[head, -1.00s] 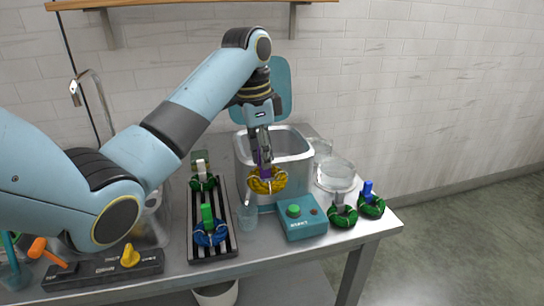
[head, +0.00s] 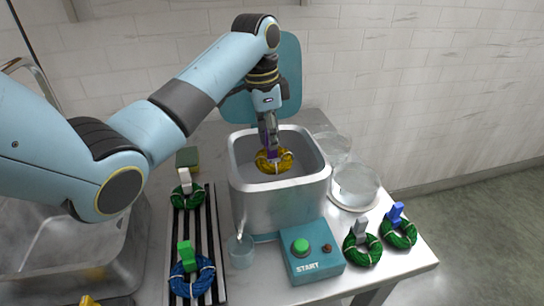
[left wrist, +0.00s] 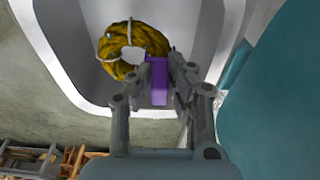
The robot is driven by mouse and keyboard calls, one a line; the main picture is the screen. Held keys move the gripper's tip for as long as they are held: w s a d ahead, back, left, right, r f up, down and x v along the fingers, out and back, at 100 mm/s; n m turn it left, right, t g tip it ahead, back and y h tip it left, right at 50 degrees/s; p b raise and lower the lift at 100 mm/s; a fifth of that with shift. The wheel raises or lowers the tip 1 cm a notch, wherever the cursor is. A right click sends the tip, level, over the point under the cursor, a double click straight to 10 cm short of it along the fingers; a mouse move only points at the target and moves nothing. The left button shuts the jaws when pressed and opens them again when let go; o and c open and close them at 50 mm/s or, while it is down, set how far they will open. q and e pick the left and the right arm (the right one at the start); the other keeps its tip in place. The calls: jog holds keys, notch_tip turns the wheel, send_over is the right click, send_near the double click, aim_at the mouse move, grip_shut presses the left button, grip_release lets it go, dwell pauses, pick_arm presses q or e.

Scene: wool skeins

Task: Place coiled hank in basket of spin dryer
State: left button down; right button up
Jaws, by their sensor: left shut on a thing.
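A yellow coiled hank (head: 285,164) with white ties hangs inside the mouth of the spin dryer's metal tub (head: 272,208). My left gripper (head: 269,143) is shut on the purple tag of this hank, above the tub opening. In the left wrist view the fingers (left wrist: 160,80) grip the purple tag (left wrist: 159,88), and the yellow hank (left wrist: 112,46) shows against the pale tub interior. Whether the hank touches the tub floor cannot be told. The teal lid (head: 288,85) stands open behind. My right gripper is not in view.
A teal START box (head: 313,265) stands before the dryer. Green hanks (head: 362,250) with grey and blue tags lie at right, near glass dishes (head: 357,182). A slatted rack (head: 206,230) at left holds a green hank and a blue hank (head: 192,277). A small cup (head: 241,252) stands between.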

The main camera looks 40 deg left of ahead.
aim_at(270, 155)
pick_arm(q)
jog(key=shift+f, duration=0.55)
notch_tip(270, 155, down, 4)
jog(key=c, duration=1.7)
grip_release()
jog(key=shift+f, duration=0.1)
jog(key=o, duration=0.4)
jog(key=shift+o, duration=0.2)
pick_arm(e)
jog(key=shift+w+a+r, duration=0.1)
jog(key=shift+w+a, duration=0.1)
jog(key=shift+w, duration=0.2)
